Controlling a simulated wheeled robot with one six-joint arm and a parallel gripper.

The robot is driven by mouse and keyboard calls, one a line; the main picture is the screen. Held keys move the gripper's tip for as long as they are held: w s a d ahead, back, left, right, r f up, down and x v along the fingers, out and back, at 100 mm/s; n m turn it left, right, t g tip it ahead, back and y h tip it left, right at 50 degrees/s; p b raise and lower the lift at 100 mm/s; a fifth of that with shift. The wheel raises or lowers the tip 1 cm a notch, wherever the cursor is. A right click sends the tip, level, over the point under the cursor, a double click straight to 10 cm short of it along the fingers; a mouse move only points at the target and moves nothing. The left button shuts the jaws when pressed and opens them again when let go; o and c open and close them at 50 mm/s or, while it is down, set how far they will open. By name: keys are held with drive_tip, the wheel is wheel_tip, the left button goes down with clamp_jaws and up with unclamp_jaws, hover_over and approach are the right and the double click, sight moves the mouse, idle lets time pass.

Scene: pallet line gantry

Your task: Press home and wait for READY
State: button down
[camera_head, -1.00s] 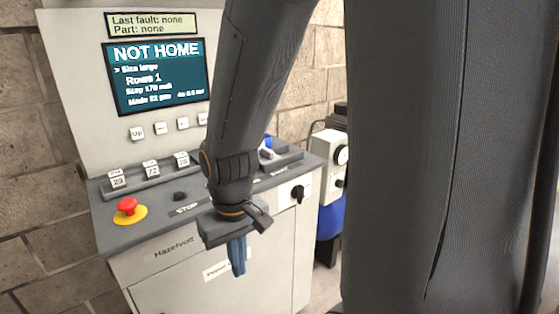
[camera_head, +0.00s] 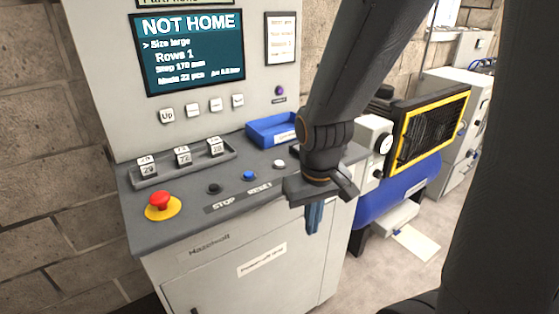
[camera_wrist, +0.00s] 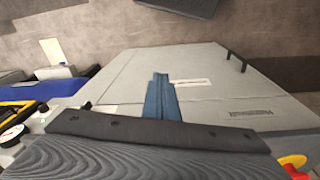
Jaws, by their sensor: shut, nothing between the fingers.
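The console screen (camera_head: 189,52) reads NOT HOME, with Size large and Rows 1 below. On the sloping desk (camera_head: 165,238) sit a black button (camera_head: 214,188) by the STOP label, a blue button (camera_head: 249,176) by the RESET label and a white button (camera_head: 280,164). No label for the white button is readable; my gripper covers the desk just right of it. My gripper (camera_head: 314,218) points down at the desk's front right edge, its blue fingers shut and empty. In the wrist view the fingers (camera_wrist: 161,98) show before the pale cabinet front (camera_wrist: 200,65).
A red emergency button (camera_head: 160,201) stands at the desk's left. A blue tray (camera_head: 272,130) and number counters (camera_head: 183,156) lie behind the buttons. A purple button (camera_head: 279,91) is on the upright panel. A blue tank (camera_head: 400,190) stands right of the console.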

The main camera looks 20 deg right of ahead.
drive_tip(key=w+d+r+n+t+p, duration=0.1)
drive_tip(key=w+r+n+p, duration=0.1)
drive_tip(key=w, duration=0.3)
drive_tip(key=w+d+r+n+t+p, duration=0.2)
drive_tip(key=w+r+p, duration=0.1)
drive_tip(key=w+r, duration=0.1)
drive_tip(key=w+d+r+n+t+p, duration=0.1)
drive_tip(key=w+r+n+t+p, duration=0.1)
drive_tip(key=w, duration=0.4)
drive_tip(key=shift+w+d+r+n+p, duration=0.15)
drive_tip(key=shift+w+r+p, duration=0.1)
drive_tip(key=shift+r, duration=0.2)
drive_tip(key=shift+w+d+r+n+p, duration=0.1)
drive_tip(key=shift+r+n+p, duration=0.1)
drive_tip(key=shift+r, duration=0.25)
drive_tip(key=w+a+r+n+t+y+p, duration=0.1)
drive_tip(key=w+a+r+n+y+p, duration=0.4)
drive_tip(key=w+r+n, duration=0.1)
drive_tip(key=shift+n+t+p, duration=0.35)
drive_tip(key=shift+n+t, duration=0.05)
drive_tip(key=shift+n, duration=0.35)
drive_tip(key=shift+f, duration=0.1)
drive_tip(key=b, duration=0.6)
hover_over(282, 164)
wheel_tip(282, 164, down, 5)
drive_tip(key=shift+w+d+f, duration=0.1)
drive_tip(key=shift+f, duration=0.05)
drive_tip(key=shift+f+b, duration=1.5)
drive_tip(key=shift+f, duration=0.2)
drive_tip(key=shift+f, duration=0.1)
